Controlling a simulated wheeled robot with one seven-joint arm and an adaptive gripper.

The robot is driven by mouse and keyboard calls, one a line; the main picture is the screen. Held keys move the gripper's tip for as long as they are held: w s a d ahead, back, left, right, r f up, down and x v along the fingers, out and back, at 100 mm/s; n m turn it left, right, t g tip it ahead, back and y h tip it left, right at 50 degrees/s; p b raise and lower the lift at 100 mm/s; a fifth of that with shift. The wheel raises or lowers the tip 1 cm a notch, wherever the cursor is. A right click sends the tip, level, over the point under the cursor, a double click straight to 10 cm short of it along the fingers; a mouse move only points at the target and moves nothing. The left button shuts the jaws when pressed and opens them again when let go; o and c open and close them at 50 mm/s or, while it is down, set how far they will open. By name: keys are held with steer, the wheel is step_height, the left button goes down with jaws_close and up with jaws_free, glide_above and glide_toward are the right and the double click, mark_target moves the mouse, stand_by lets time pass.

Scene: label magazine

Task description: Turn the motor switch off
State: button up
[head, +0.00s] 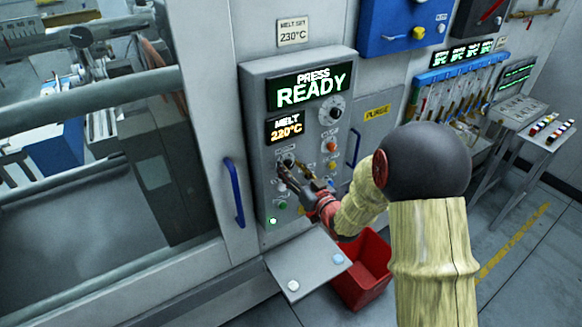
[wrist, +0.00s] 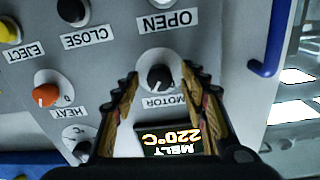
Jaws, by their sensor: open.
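The motor switch is a round black knob (wrist: 160,75) with a white pointer mark, above an upside-down MOTOR label (wrist: 163,101) in the wrist view. The pointer leans towards the label side; I cannot tell which setting it marks. My gripper (wrist: 159,82) is open, with one fingertip on each side of the knob. I cannot tell whether they touch it. In the head view my gripper (head: 291,170) is at the lower left of the grey control panel (head: 256,110), mostly covering the knob there.
An orange HEAT knob (wrist: 45,95), a black CLOSE button (wrist: 72,10) and a yellow EJECT button (wrist: 8,30) are close by. A blue handle (head: 234,192) is left of the panel. A small metal shelf (head: 308,265) and a red bin (head: 365,270) are below.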

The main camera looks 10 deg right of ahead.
steer(key=shift+w+a+f, duration=0.1)
steer(key=shift+w, duration=0.3)
steer(key=shift+c, duration=0.3)
jaws_close()
